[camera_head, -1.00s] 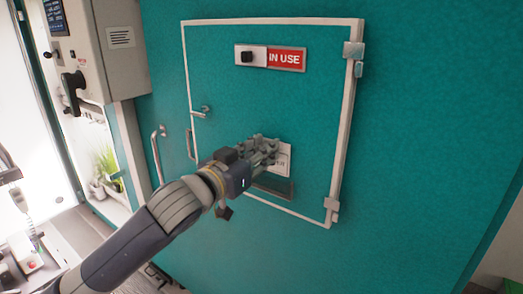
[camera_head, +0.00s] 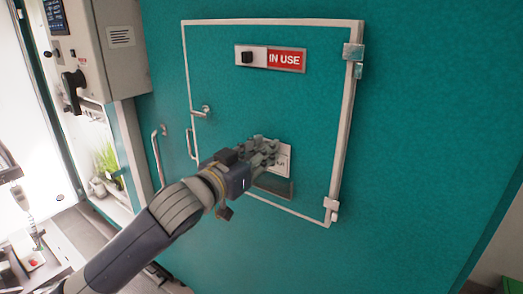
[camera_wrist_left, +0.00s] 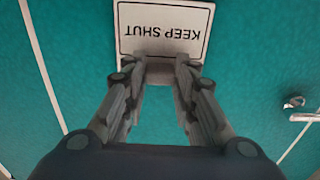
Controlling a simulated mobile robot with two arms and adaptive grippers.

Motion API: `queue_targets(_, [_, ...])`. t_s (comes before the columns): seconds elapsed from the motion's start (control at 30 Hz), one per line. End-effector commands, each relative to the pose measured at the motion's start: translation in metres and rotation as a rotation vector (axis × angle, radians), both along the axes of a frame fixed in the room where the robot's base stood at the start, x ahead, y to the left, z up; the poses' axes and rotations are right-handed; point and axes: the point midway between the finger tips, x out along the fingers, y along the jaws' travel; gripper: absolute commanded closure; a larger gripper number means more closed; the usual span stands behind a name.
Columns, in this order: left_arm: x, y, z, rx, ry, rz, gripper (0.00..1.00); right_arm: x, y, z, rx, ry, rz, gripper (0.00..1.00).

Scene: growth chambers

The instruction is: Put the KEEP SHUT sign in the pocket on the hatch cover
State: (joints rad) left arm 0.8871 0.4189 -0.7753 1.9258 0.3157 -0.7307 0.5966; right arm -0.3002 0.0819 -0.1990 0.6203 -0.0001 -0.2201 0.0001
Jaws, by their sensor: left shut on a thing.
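The KEEP SHUT sign (camera_head: 284,158) is a white plate with a dark border and black lettering. In the left wrist view the sign (camera_wrist_left: 165,30) shows upside down at the top, with its far edge near the frame's border. My left gripper (camera_head: 266,153) is shut on the sign's near edge; its fingertips (camera_wrist_left: 160,72) meet there in the wrist view. The pocket (camera_head: 275,186) is a grey strip low on the teal hatch cover (camera_head: 240,105), just below the sign. Whether the sign touches the pocket I cannot tell. My right gripper is not in view.
The hatch cover has a white frame, an IN USE slider (camera_head: 270,58) above, a latch handle (camera_head: 201,111) at left and hinges (camera_head: 353,51) at right. A grey control box (camera_head: 120,45) and plants (camera_head: 106,160) stand at the left. The teal wall at right is clear.

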Motion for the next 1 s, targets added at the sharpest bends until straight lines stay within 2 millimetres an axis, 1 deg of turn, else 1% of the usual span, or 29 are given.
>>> queue_targets(0.23, [0.0, 0.0, -0.001, -0.001, -0.001, 0.0, 0.99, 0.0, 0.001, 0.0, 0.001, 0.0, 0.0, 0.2])
queue_targets(0.57, [0.0, 0.0, -0.009, -0.002, 0.001, 0.0, 0.99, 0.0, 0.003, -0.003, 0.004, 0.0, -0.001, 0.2])
queue_targets(1.0, [0.0, 0.0, -0.01, -0.001, 0.0, 0.0, 0.99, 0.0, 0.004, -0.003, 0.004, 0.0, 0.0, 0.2])
